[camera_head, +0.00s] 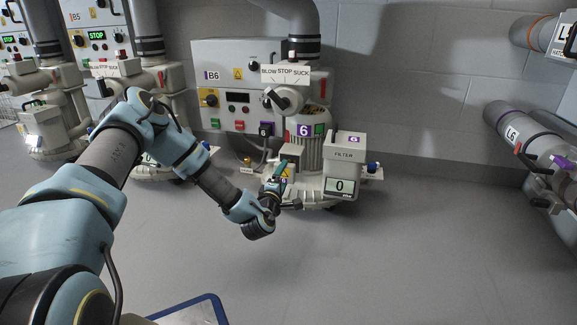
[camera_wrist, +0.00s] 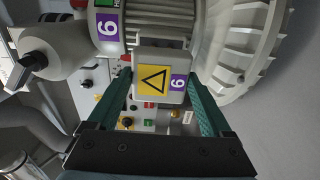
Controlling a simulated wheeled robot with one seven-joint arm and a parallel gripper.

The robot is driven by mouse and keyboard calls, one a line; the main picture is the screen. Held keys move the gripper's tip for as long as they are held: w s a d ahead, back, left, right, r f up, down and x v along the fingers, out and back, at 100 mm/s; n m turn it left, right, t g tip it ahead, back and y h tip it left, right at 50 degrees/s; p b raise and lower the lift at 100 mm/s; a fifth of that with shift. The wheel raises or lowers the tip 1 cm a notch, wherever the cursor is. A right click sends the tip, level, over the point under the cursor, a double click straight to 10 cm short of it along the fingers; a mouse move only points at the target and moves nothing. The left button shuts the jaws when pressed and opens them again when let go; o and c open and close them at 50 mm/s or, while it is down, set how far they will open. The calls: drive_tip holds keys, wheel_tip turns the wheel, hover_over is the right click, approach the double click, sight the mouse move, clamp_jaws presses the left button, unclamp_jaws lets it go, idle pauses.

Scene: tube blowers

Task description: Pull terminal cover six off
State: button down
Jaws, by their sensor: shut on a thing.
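Terminal cover six (camera_wrist: 153,58) is a pale box with a yellow warning triangle and a purple 6 label. In the wrist view it sits between my gripper's two green fingers (camera_wrist: 162,82), which are shut on its sides. In the head view the cover (camera_head: 290,152) is low at the front of blower six (camera_head: 312,153), left of the filter box. My gripper (camera_head: 279,174) reaches it from below left and partly hides it. The cover looks close against the ribbed blower body; I cannot tell whether it is fully seated.
The filter box (camera_head: 344,148), with a display reading 0, stands just right of the cover. The B6 control panel (camera_head: 226,90) is on the wall behind. A blow-stop-suck selector (camera_head: 283,98) is above. The grey floor (camera_head: 400,260) in front is clear.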

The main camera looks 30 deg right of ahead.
drive_tip(key=shift+s+a, duration=0.4)
drive_tip(key=shift+a, duration=0.05)
idle(0.4)
drive_tip(key=w+a+r+n+t+y+p, duration=0.1)
drive_tip(key=w+a+r+y+p, duration=0.2)
drive_tip(key=a, duration=0.4)
drive_tip(key=w+a+r+n+t+p, duration=0.1)
drive_tip(key=w+a+r+n+p, duration=0.2)
drive_tip(key=a+r, duration=0.35)
drive_tip(key=w+a+r+t+y+p, duration=0.1)
drive_tip(key=w+a+r+y+p, duration=0.15)
drive_tip(key=a+r+p, duration=0.4)
drive_tip(key=w+a+r+n+t+y+p, duration=0.15)
drive_tip(key=a+r, duration=0.25)
drive_tip(key=a, duration=0.4)
drive_tip(key=a+r+n+y+p, duration=0.25)
drive_tip(key=a+r, duration=0.25)
drive_tip(key=a, duration=0.4)
drive_tip(key=a+r+n+y+p, duration=0.1)
drive_tip(key=a+r+y+p, duration=0.2)
drive_tip(key=a, duration=0.5)
wheel_tip(320, 180, up, 39)
drive_tip(key=p, duration=3.7)
drive_tip(key=shift+w+a, duration=0.15)
drive_tip(key=shift+w, duration=0.05)
